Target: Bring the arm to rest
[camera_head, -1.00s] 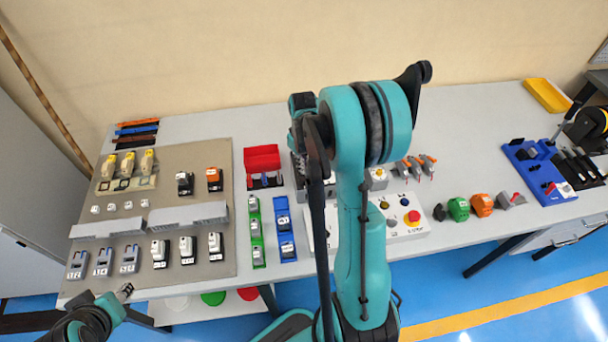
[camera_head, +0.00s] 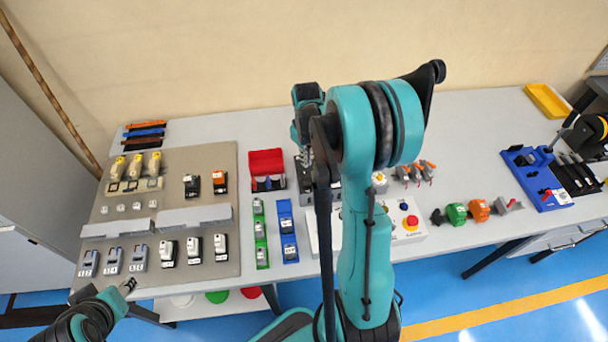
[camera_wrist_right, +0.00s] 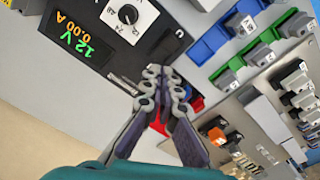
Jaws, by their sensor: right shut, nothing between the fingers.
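My right arm stands upright in the middle of the head view, and its gripper (camera_head: 306,158) points down over the table (camera_head: 465,125), partly hidden by the arm. In the right wrist view the right gripper (camera_wrist_right: 164,78) has its fingers together with nothing held. It hangs near a dark power unit (camera_wrist_right: 105,30) with a lit display. My left gripper (camera_head: 128,286) is at the lower left of the head view, by the table's front edge; its jaws are too small to read.
A beige board (camera_head: 218,252) with several switches and breakers lies at left. A red bin (camera_head: 266,162), a green rail (camera_head: 260,233) and a blue rail (camera_head: 287,225) stand near the middle. A button box (camera_head: 408,236) is right of my arm.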

